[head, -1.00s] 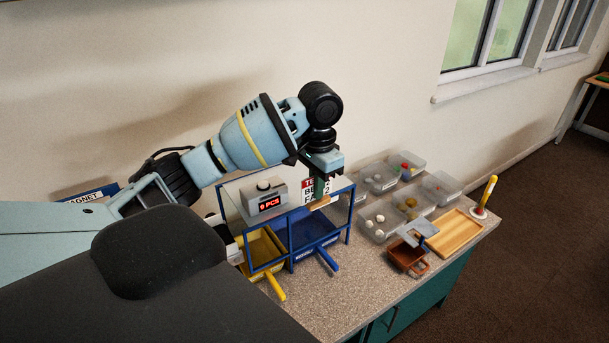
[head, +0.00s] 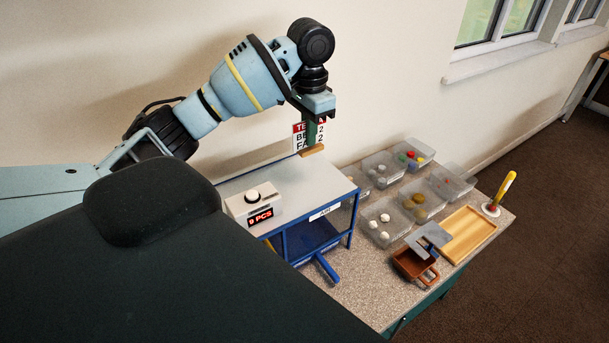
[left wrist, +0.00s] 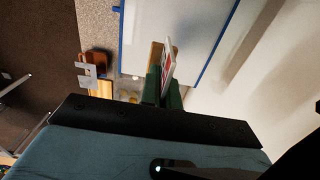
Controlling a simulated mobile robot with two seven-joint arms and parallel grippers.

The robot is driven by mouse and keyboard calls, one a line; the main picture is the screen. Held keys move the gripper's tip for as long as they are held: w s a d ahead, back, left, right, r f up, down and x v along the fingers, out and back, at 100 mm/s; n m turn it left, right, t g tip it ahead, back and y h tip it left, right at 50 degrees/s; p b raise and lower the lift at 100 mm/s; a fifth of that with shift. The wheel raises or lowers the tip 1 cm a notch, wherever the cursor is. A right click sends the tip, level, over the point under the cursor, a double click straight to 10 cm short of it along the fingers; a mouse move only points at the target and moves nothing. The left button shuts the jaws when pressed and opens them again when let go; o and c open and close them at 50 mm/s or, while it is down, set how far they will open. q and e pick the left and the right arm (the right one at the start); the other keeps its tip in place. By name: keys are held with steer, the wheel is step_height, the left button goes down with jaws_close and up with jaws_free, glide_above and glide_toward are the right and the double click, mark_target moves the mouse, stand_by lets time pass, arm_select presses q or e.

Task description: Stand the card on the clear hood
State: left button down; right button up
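The card (head: 300,138) is white with a red heading and dark print, on a small wooden foot (head: 313,151). My left gripper (head: 313,133) is shut on it with green fingers; the card looks upright. In the left wrist view the card (left wrist: 168,62) shows edge-on between the fingers (left wrist: 163,92). The clear hood (head: 262,177) has a flat pale top on a blue frame. The card appears above the far right part of the hood, apparently clear of its top. My right gripper is not in view.
A counter box (head: 250,206) with a red display is at the hood's front left. A blue tray (head: 312,238) is under the hood. Clear bins (head: 383,223), a brown pan (head: 410,266), a wooden tray (head: 466,234) and a yellow-handled tool (head: 501,193) stand to the right.

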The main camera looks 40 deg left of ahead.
arm_select(q)
steer(key=shift+d+f, duration=0.1)
steer(key=shift+f, duration=4.95)
steer(key=c, duration=1.6)
jaws_free()
steer(key=shift+f, duration=0.1)
steer(key=shift+c, duration=0.2)
step_height(320, 180, up, 12)
steer(key=shift+r, duration=0.15)
